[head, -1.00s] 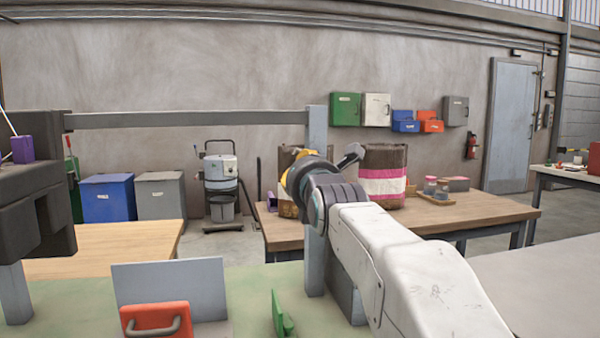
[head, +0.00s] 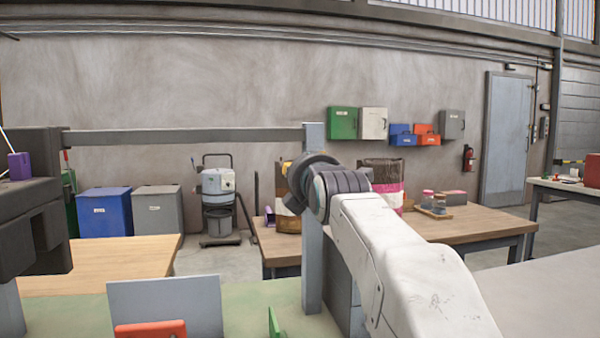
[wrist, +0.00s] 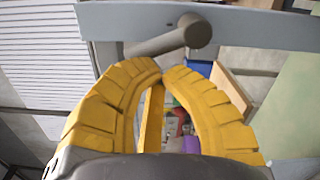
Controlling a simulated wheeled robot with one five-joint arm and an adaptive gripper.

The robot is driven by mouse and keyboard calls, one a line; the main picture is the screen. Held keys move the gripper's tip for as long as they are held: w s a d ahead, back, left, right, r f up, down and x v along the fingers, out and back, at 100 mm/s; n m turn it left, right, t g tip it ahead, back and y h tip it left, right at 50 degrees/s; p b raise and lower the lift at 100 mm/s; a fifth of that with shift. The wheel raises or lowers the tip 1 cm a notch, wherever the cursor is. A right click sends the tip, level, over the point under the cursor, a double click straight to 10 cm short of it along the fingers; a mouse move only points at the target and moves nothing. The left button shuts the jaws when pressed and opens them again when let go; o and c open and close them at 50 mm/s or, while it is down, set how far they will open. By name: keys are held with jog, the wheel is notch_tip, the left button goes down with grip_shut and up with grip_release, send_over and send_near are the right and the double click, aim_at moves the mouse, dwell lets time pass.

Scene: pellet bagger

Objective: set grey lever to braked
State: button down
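The grey lever (wrist: 158,42) shows in the wrist view as a thick rod with a round end (wrist: 194,30), in front of a flat grey bar. My gripper (wrist: 162,73) has yellow ribbed fingers whose tips come together just below the lever. The fingers look shut with nothing between them. Whether a tip touches the lever cannot be told. In the head view my fingers are hidden behind my dark wrist, beside the top of a grey post (head: 313,200). I cannot make out the lever there.
A grey crossbar (head: 190,137) runs left from the post. A dark machine part (head: 35,210) stands at the left. A wooden table (head: 480,222) with sacks and jars lies beyond my arm. An orange-red part (head: 150,330) and an upright grey plate (head: 168,305) are in front.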

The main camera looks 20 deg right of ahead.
jog(key=shift+d+r+m+p, duration=0.35)
jog(key=shift+r+m, duration=0.25)
jog(key=shift+m, duration=0.6)
jog(key=shift+s+d, duration=0.1)
jog(key=shift+d, duration=0.05)
